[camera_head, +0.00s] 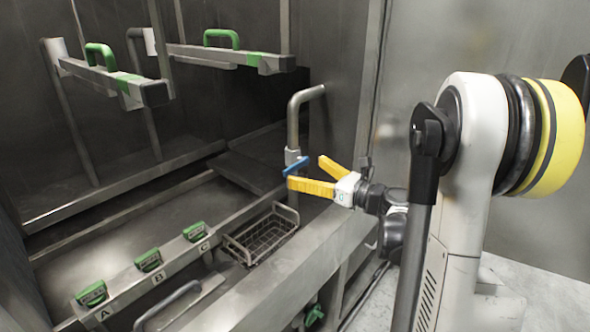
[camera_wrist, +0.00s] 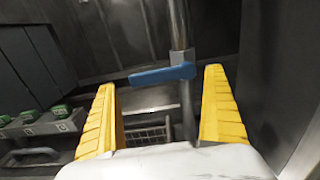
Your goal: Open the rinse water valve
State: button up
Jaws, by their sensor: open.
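A small blue valve handle (camera_head: 296,166) sits on a bent metal pipe (camera_head: 294,115) at the right side of the washer. In the wrist view the blue handle (camera_wrist: 162,74) lies crosswise, reaching left from the upright pipe (camera_wrist: 179,25). My gripper (camera_head: 304,176) has yellow fingers and is open beside the handle in the head view. In the wrist view my gripper (camera_wrist: 162,92) has its fingers on either side of the picture, with the handle showing between and beyond them. I cannot tell whether a finger touches the handle.
Green latches marked A (camera_head: 91,293), B (camera_head: 149,260) and C (camera_head: 195,231) line the front rail. A wire basket (camera_head: 262,235) sits below the pipe. Two bars with green handles (camera_head: 99,56) (camera_head: 221,38) hang above. A wall stands close on the right.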

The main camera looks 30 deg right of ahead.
aim_at(297, 167)
jog(key=x, duration=0.4)
jog(key=shift+w+b, duration=0.1)
jog(key=shift+b, duration=0.2)
jog(key=c, duration=1.2)
